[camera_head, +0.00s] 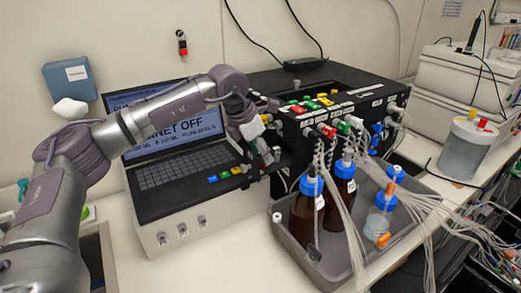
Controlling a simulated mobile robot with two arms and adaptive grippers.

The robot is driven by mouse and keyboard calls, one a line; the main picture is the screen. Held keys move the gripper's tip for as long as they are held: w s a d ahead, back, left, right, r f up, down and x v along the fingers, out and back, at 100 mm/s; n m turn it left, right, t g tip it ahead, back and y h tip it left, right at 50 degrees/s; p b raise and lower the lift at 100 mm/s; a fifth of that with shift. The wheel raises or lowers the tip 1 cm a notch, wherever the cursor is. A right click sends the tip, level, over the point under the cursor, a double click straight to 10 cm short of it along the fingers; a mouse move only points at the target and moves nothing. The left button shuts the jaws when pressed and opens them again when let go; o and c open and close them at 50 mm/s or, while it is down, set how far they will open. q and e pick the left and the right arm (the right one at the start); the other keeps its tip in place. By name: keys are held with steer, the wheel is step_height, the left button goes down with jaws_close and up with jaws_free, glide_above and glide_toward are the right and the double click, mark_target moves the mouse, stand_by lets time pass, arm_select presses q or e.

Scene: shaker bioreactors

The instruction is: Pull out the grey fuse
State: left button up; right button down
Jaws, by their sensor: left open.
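My left arm comes in from the left and reaches across the laptop-like unit (160,215). My left gripper (270,155) is open, at the left front side of the black box (345,107), just right of the unit's keyboard. A row of small coloured pieces, blue (212,179), green (225,175) and yellow (236,171), sits on the unit's right front edge, a little left of the gripper. I cannot clearly pick out the grey fuse; a small pale piece (246,167) ends this row beside the gripper. Nothing is seen held. My right gripper is not in view.
A grey tray (290,240) with brown bottles (304,215), blue caps and many clear tubes stands close in front of the black box. Coloured connectors (326,131) stick out of the box's front. A clear vessel (467,148) stands at the right.

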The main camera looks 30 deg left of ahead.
arm_select(q)
steer(key=shift+c, duration=0.3)
jaws_close()
steer(key=shift+r, duration=0.35)
steer(key=shift+r+p, duration=0.25)
steer(key=shift+p, duration=0.05)
steer(key=shift+r, duration=0.2)
steer(key=shift+r+p, duration=0.3)
steer(key=shift+r, duration=0.2)
steer(key=shift+r+p, duration=0.3)
steer(key=shift+r, duration=0.05)
